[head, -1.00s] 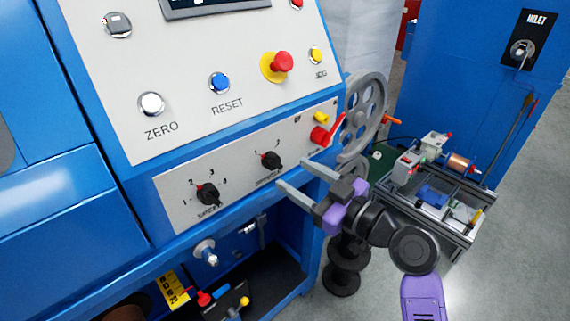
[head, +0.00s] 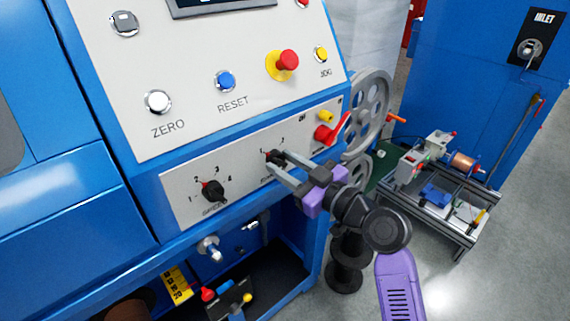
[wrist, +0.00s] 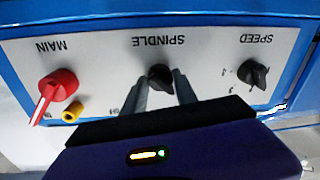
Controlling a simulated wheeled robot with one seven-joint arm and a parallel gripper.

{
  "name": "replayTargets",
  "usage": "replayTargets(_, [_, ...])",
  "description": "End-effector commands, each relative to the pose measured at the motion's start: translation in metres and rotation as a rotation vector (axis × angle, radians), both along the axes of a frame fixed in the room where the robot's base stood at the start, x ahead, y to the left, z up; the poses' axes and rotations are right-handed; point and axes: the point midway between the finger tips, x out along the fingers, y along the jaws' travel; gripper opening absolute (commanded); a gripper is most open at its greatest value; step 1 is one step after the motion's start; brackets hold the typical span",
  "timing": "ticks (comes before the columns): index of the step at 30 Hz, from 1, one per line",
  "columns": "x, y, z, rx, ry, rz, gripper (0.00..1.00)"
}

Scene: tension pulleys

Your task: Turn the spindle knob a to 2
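The black spindle knob (head: 274,157) sits on the lower control panel between the labels 1 and 2, partly hidden by my fingers in the head view. Before, its pointer leaned toward 1; its present setting is hard to read. In the wrist view the spindle knob (wrist: 160,76) shows upside down under the word SPINDLE, between the fingertips. My gripper (head: 279,161) is open, with one finger on each side of the knob. The wrist view shows the gripper (wrist: 162,76) with narrow gaps beside the knob. I cannot tell whether a finger touches it.
The black speed knob (head: 213,191) is to the left on the same panel. The red main switch (head: 328,134) and a yellow button (head: 326,116) are to the right. A grey spoked wheel (head: 370,105) stands at the panel's right end. Buttons, including a red emergency stop (head: 287,61), sit above.

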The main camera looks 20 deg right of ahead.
Motion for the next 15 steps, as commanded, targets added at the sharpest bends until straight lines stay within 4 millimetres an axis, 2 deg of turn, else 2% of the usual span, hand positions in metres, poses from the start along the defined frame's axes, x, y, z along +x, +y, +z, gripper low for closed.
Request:
replayTargets(8, [-0.0002, 0.0001, -0.0002, 0.019, 0.007, 0.0, 0.0])
replayTargets(15, [-0.0002, 0.0002, -0.0005, 0.12, 0.039, 0.001, 0.0])
